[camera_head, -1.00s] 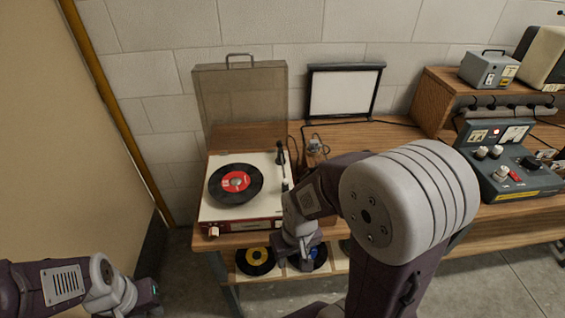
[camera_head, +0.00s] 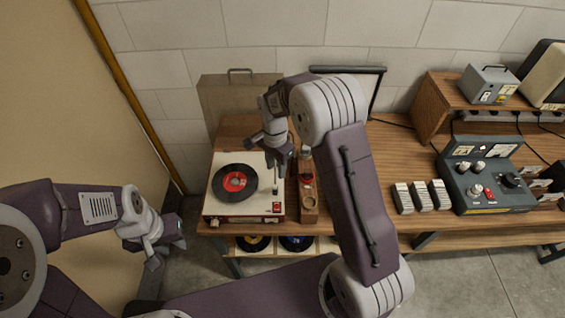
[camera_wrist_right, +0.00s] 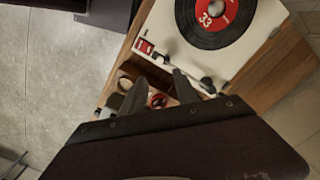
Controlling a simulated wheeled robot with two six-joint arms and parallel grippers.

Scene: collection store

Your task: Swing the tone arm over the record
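The record player (camera_head: 265,208) is a white deck with a red and wooden front, its lid raised at the back. A black record with a red label (camera_head: 235,182) lies on it; the wrist view shows "33" on the label (camera_wrist_right: 210,14). The tone arm (camera_head: 275,180) shows as a thin upright piece right of the record, its back part hidden by my right gripper. My right gripper (camera_head: 272,150) hangs above the deck's back right, its fingers apart and empty in the wrist view (camera_wrist_right: 158,90). My left gripper (camera_head: 168,248) is left of the table, away from the player.
A wooden tray (camera_head: 308,200) with small round items stands right of the player. Several pale boxes (camera_head: 422,196) and a grey control unit (camera_head: 487,180) sit further right. More records (camera_head: 297,243) are on the shelf below. A wall (camera_head: 80,120) closes the left side.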

